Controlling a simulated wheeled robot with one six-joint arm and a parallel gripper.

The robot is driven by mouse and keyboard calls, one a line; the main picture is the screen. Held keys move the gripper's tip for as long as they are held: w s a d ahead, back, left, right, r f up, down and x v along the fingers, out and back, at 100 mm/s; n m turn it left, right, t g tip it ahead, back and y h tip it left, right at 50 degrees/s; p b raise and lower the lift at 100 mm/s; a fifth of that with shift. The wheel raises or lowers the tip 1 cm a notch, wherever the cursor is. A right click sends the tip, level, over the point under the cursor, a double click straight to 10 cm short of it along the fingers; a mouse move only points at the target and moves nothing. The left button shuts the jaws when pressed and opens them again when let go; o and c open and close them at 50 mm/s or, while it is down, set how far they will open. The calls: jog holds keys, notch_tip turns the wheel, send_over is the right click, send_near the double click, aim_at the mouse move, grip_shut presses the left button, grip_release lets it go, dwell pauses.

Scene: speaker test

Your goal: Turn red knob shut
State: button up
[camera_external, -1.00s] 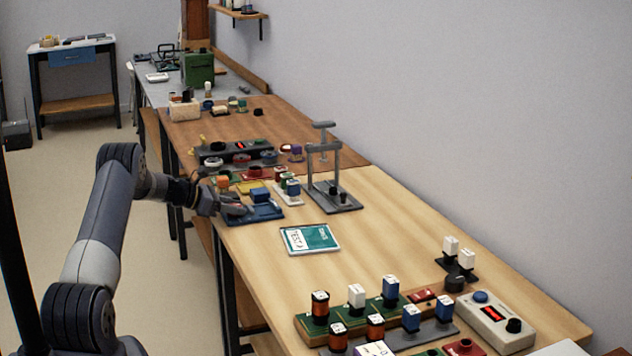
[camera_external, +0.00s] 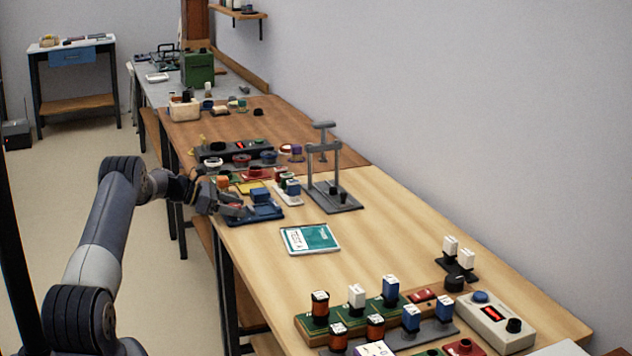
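My gripper (camera_external: 236,210) is low over the left edge of the wooden bench, beside a dark blue base with a blue block (camera_external: 260,196) on it. Its fingers are small and dark here, so I cannot tell whether they are open or hold anything. A small red round part (camera_external: 255,171) sits on a red plate just beyond the gripper. Another red ringed part (camera_external: 241,158) stands in front of a dark box with a red display (camera_external: 236,147). I cannot tell which of these is the red knob.
A grey press-like stand (camera_external: 335,190) rises right of the gripper. A teal-and-white booklet (camera_external: 310,239) lies nearer on the bench. Boards with several coil and block parts (camera_external: 320,322) and a white meter box (camera_external: 495,322) fill the near end.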

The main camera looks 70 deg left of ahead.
jog(key=v, duration=1)
jog(key=shift+s+r, duration=0.2)
jog(key=shift+s, duration=0.15)
jog(key=shift+f, duration=0.1)
notch_tip(320, 180, down, 5)
jog(key=s+t+b, duration=0.2)
jog(key=t+b, duration=0.2)
jog(key=b, duration=0.5)
jog(key=shift+h, duration=0.4)
jog(key=w, duration=0.3)
jog(key=w+d, duration=0.1)
jog(key=w, duration=0.6)
jog(key=shift+w+d+r, duration=0.1)
jog(key=shift+d+r, duration=0.15)
jog(key=c, duration=1)
